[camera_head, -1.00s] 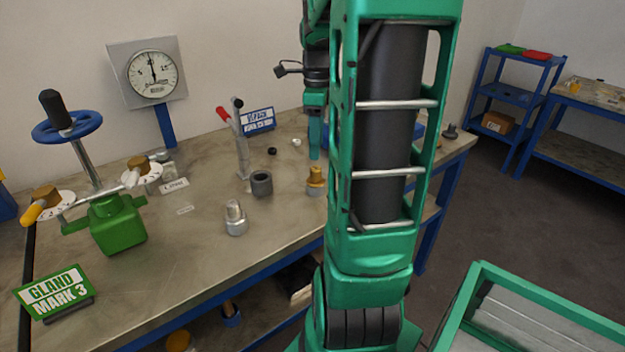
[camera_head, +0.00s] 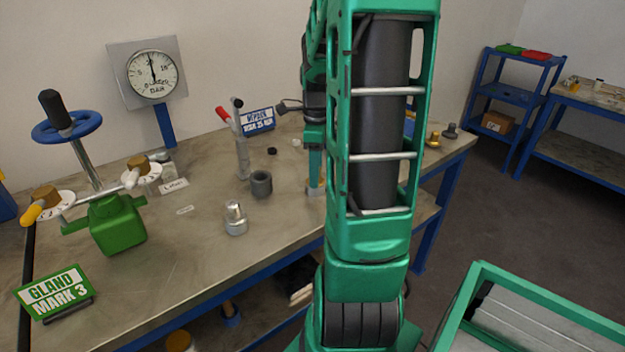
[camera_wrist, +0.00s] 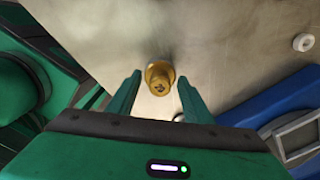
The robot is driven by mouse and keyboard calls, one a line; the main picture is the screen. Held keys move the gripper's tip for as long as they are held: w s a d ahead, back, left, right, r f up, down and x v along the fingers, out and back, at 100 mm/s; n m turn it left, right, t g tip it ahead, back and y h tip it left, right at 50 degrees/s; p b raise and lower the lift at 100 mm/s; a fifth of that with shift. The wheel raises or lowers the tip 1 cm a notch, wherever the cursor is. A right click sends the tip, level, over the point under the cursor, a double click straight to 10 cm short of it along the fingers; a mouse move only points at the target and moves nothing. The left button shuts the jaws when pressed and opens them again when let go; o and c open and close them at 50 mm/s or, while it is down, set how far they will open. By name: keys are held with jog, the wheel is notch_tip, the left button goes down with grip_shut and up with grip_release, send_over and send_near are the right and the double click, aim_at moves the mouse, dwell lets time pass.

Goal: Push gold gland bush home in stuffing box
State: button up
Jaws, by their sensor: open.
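A gold stepped piece (camera_wrist: 159,73) with a dark cross-shaped recess in its top stands on the bench in the wrist view. I take it for the gland bush. My gripper (camera_wrist: 157,88) is open, with its green fingers on either side of and just short of the gold piece, and gaps show between. In the head view my gripper (camera_head: 314,178) is low over the bench and mostly hides this piece. A dark grey hollow cylinder (camera_head: 261,184) and a silver stepped fitting (camera_head: 235,218) stand left of it. I cannot tell which is the stuffing box.
Another gold piece (camera_head: 433,139) and a dark piece (camera_head: 450,131) stand at the bench's right end. A green valve body (camera_head: 117,225) with levers, a gauge (camera_head: 152,73), and a blue sign (camera_head: 257,121) are left of my arm. A white ring (camera_wrist: 303,42) lies on the bench.

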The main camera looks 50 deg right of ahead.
grip_shut()
jog(key=shift+r, duration=0.1)
jog(key=shift+r, duration=0.6)
notch_tip(320, 180, up, 2)
jog(key=shift+r, duration=0.2)
jog(key=a+r, duration=0.7)
jog(key=a, duration=0.4)
jog(key=w+d, duration=0.1)
jog(key=w, duration=1)
jog(key=shift+w+d+f, duration=0.2)
jog(key=shift+w+f, duration=0.15)
jog(key=shift+f, duration=0.05)
